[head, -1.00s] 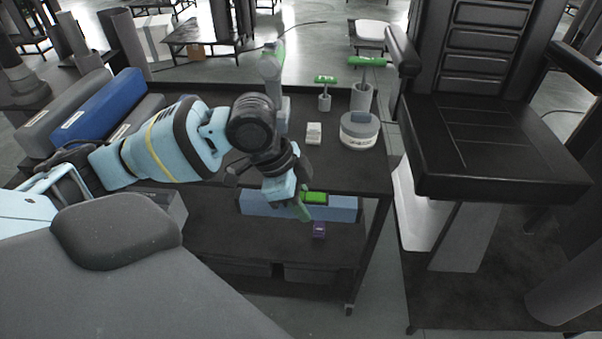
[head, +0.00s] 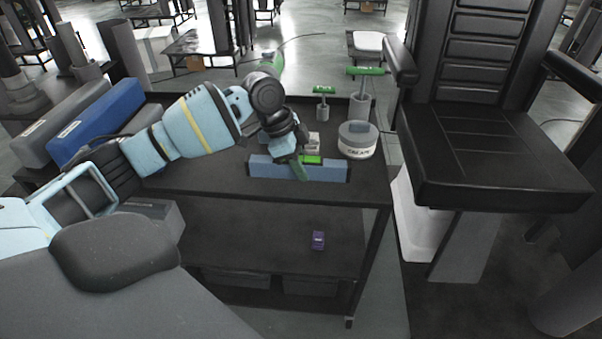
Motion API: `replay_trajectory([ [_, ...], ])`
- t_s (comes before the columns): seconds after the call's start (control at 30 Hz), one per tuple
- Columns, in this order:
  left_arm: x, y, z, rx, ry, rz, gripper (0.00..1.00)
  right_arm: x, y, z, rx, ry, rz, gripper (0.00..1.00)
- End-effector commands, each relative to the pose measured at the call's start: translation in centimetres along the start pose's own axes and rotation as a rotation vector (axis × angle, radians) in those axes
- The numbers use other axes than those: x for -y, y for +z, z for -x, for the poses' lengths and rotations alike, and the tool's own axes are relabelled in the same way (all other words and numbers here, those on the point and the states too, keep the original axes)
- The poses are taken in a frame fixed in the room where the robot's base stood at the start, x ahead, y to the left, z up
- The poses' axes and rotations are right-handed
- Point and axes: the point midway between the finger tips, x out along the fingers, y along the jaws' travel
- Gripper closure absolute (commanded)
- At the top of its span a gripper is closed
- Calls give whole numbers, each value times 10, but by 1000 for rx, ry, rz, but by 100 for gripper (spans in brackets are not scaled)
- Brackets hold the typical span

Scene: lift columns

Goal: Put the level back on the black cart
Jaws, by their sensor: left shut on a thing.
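The level (head: 332,174) is a long blue-grey bar, lying lengthwise left to right. My left gripper (head: 305,165) is shut on its middle, with green fingers on it. The level appears in front of or over the front part of the top of the black cart (head: 215,170); I cannot tell whether it touches the top. My right gripper is not in view.
On the cart top, a round white tin (head: 357,142) stands behind the level, near two green-handled tools (head: 361,90) in holders. A small white box (head: 313,140) is partly hidden. A purple box (head: 318,240) sits on the lower shelf. A black chair (head: 495,150) stands close at right.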

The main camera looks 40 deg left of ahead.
Motion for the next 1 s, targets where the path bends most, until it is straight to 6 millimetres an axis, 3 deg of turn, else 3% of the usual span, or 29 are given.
replay_trajectory([
  [0.27, 10, 0, 0, -2, -1, 1, 100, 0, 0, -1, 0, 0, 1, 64],
  [0.5, 8, 14, -31, 0, -1, -1, 100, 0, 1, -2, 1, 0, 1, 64],
  [0.87, 8, 15, -34, -1, -1, 0, 100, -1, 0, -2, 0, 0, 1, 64],
  [0.9, 8, 15, -35, 0, -1, 0, 70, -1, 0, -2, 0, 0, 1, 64],
  [1.0, 8, 15, -35, 0, -1, 0, 57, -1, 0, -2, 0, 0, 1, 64],
])
